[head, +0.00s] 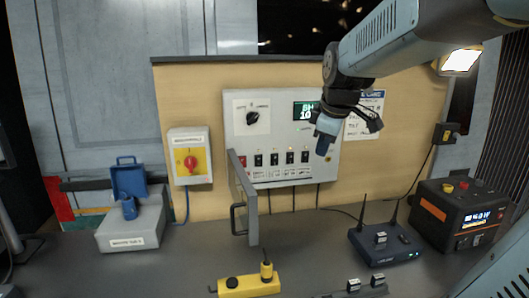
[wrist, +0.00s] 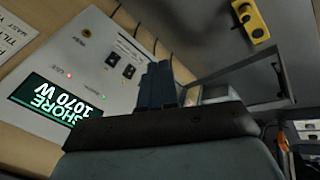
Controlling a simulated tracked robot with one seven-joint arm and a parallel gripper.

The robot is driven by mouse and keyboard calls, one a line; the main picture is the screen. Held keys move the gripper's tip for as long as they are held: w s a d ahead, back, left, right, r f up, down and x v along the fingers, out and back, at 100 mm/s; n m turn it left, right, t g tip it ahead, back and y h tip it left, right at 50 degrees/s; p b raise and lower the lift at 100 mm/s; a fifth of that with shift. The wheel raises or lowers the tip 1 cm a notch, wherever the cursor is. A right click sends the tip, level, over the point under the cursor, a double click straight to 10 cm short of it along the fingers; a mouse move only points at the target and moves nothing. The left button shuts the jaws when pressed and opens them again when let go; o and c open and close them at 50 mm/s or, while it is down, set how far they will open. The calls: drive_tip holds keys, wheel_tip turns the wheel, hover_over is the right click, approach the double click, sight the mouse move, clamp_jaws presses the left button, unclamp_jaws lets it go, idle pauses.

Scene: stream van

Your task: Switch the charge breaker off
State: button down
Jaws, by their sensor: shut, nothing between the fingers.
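The white power panel (head: 285,110) on the tan wall carries a row of dark breaker switches (head: 274,159). Their labels are too small to read, so I cannot tell which is the charge breaker. A grey hinged cover (head: 243,195) with a handle stands swung open at the row's left. My gripper (head: 322,151) is shut and empty, in front of the panel's right part. In the wrist view the shut fingers (wrist: 158,68) hide part of the row; two breakers (wrist: 113,60) show to their left.
The panel has a knob (head: 252,117) and a display (wrist: 58,100) reading SHORE 1070 W. A red rotary switch (head: 190,162) is left of it. A router (head: 385,243), black power box (head: 462,212) and yellow pendant (head: 248,285) stand on the counter.

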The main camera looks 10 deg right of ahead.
sight(306, 157)
drive_tip(key=w+d+n, duration=0.4)
drive_tip(key=w+n, duration=0.3)
drive_tip(key=w, duration=0.3)
drive_tip(key=shift+w+d+f, duration=0.2)
drive_tip(key=shift+f, duration=0.25)
drive_tip(key=w+f, duration=0.8)
drive_tip(key=shift+f, duration=0.3)
drive_tip(key=shift+a, duration=0.1)
